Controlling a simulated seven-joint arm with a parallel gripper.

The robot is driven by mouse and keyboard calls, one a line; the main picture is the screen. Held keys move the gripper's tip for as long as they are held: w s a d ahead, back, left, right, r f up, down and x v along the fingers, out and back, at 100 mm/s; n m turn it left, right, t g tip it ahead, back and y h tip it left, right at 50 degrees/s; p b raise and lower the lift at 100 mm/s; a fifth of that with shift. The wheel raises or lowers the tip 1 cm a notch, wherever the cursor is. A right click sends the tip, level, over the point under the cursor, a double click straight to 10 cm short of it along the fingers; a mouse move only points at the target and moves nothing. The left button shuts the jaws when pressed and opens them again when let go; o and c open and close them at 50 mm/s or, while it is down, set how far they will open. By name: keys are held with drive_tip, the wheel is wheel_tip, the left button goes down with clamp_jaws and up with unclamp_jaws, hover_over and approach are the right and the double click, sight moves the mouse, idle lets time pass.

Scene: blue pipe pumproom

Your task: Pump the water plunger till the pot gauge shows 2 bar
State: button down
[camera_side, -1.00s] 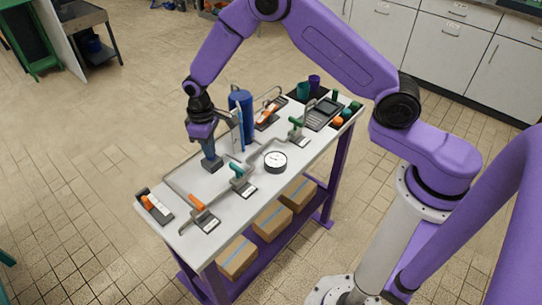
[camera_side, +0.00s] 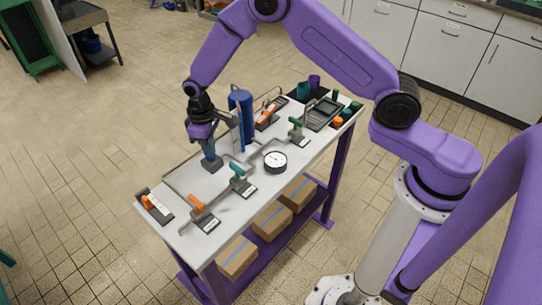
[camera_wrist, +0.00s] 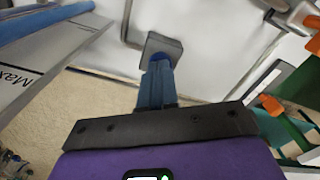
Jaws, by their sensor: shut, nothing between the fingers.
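My gripper (camera_side: 207,151) is shut and empty, pointing straight down at the left part of the bench. In the side view its fingertips are at a small dark square block (camera_side: 213,165); the wrist view shows this block (camera_wrist: 165,44) with a blue part at the fingertips. I cannot tell how far down the plunger is. The round white gauge (camera_side: 275,161) lies to the right on the bench; its needle is too small to read. The blue cylinder (camera_side: 240,105) stands upright behind my gripper. A panel marked "Max" (camera_wrist: 22,82) shows in the wrist view.
Green-handled valves (camera_side: 238,171) and an orange-handled lever (camera_side: 196,203) sit along pipes on the white bench (camera_side: 185,180). A dark tray with orange and white parts (camera_side: 154,206) lies at the left end. Cups (camera_side: 303,90) stand at the far end. Boxes (camera_side: 237,257) fill the lower shelf.

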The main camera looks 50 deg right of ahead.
wheel_tip(320, 180, up, 8)
idle(1.0)
drive_tip(key=shift+r, duration=0.1)
drive_tip(key=s+r+n, duration=0.2)
drive_tip(key=s+r, duration=0.4)
drive_tip(key=s, duration=0.3)
drive_tip(key=s+d+r+n, duration=0.1)
drive_tip(key=s+d, duration=0.2)
drive_tip(key=s, duration=0.6)
drive_tip(key=s+d+r+n, duration=0.2)
drive_tip(key=s+d, duration=0.2)
drive_tip(key=s, duration=0.5)
drive_tip(key=s+d+r+n, duration=0.1)
drive_tip(key=s+d, duration=0.3)
drive_tip(key=s, duration=0.5)
drive_tip(key=shift+r+n, duration=0.3)
drive_tip(key=shift+r, duration=0.3)
drive_tip(key=shift+w+d, duration=0.1)
